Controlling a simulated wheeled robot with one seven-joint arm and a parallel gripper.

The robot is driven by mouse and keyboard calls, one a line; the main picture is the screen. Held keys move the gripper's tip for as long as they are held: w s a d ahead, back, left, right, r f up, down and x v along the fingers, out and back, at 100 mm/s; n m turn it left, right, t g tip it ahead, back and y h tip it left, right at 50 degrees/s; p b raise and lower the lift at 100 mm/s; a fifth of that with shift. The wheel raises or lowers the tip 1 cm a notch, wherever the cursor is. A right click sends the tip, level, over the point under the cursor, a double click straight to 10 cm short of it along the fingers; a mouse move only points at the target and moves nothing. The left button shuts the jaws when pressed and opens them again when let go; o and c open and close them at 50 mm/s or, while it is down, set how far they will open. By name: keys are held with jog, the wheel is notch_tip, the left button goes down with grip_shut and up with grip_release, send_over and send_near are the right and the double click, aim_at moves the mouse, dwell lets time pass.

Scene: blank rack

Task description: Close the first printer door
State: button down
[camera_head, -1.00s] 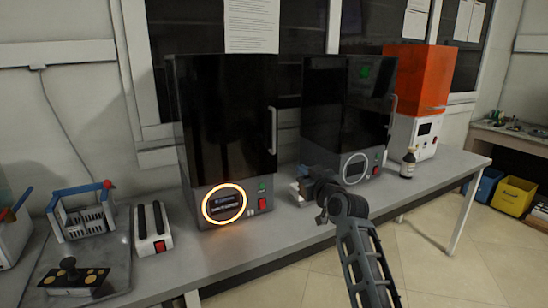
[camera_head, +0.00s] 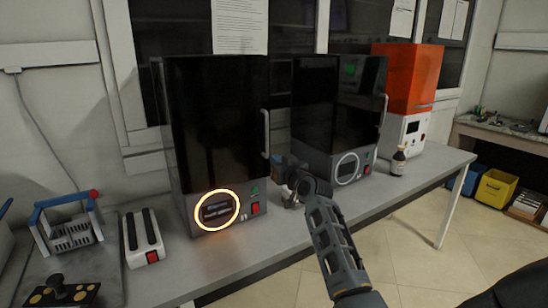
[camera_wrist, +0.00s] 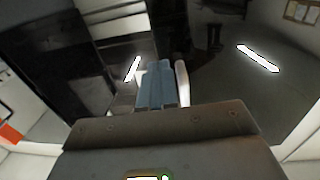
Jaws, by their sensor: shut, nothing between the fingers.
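The first printer (camera_head: 185,215) is the left black one, with a glowing orange ring on its grey base. Its glossy black door (camera_head: 215,115) looks flush with the front or nearly so; I cannot tell if it is fully shut. The pale door handle (camera_head: 266,133) stands upright at the door's right edge. My gripper (camera_head: 288,168) is low and just right of that handle, in front of the gap between the two black printers. In the wrist view my blue-grey fingers (camera_wrist: 158,70) are together and empty. A pale handle (camera_wrist: 182,82) shows right beside them; contact is unclear.
The second black printer (camera_head: 330,110) stands close on the right. Beyond it are a brown bottle (camera_head: 398,160) and an orange-topped printer (camera_head: 405,85). A white device (camera_head: 142,240) and a blue-handled basket (camera_head: 68,235) sit left. The floor at right is open.

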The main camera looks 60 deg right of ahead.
jog(key=shift+x, duration=0.9)
jog(key=b+x, duration=0.2)
jog(key=x, duration=0.1)
jog(key=shift+w+r, duration=0.1)
jog(key=shift+r, duration=0.1)
